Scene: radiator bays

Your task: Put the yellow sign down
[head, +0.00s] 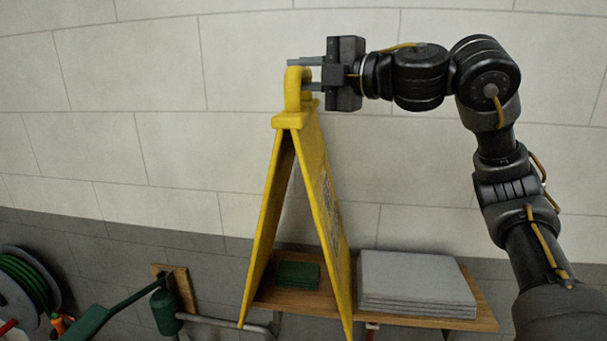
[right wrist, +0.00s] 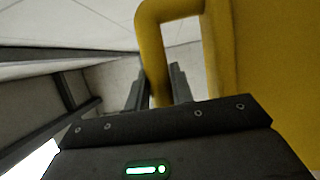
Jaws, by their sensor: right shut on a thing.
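The yellow sign (head: 329,205) is an A-frame floor sign with a loop handle at its top. In the head view it hangs upright in front of the wall, its two panels spread at the bottom. My right gripper (head: 305,75) comes in from the right and is shut on the handle. In the right wrist view the handle loop (right wrist: 150,45) passes at the fingers (right wrist: 158,88), with a yellow panel at the right. The sign's lowest ends are partly cut off by the head view's bottom edge. My left gripper is not in view.
Behind the sign, a wooden shelf (head: 482,318) holds a stack of grey slabs (head: 415,280) and a small green stack (head: 297,275). At the lower left are a green hose reel (head: 25,285) and a green-handled tool (head: 125,307). The tiled wall (head: 130,80) is bare above.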

